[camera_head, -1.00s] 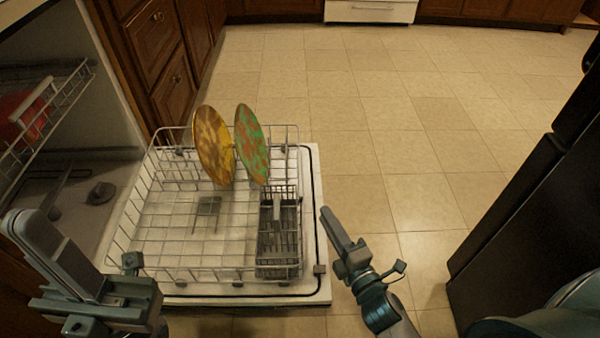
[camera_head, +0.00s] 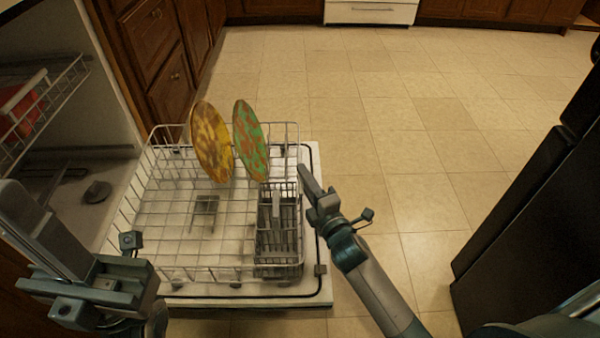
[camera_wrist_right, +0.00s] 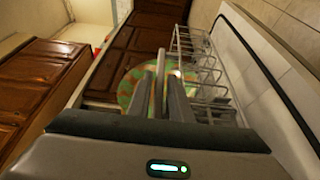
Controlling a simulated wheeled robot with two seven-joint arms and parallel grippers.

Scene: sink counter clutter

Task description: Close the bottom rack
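The bottom rack (camera_head: 165,228) of the dishwasher is pulled out over the lowered door (camera_head: 318,270). A yellow-brown plate (camera_head: 210,142) and a green-orange plate (camera_head: 250,142) stand upright in it, and a grey cutlery basket (camera_head: 279,238) sits at its right side. My right gripper (camera_head: 306,180) is at the rack's right edge, beside the basket; I cannot tell whether it touches the wire. In the right wrist view its fingers (camera_wrist_right: 160,85) look close together in front of a plate (camera_wrist_right: 130,88).
The upper rack (camera_head: 60,95) with a red item (camera_head: 18,108) shows inside the dishwasher at left. Wooden cabinets (camera_head: 165,60) stand behind it. A black appliance (camera_head: 540,200) stands at right. The tiled floor (camera_head: 400,130) between is clear.

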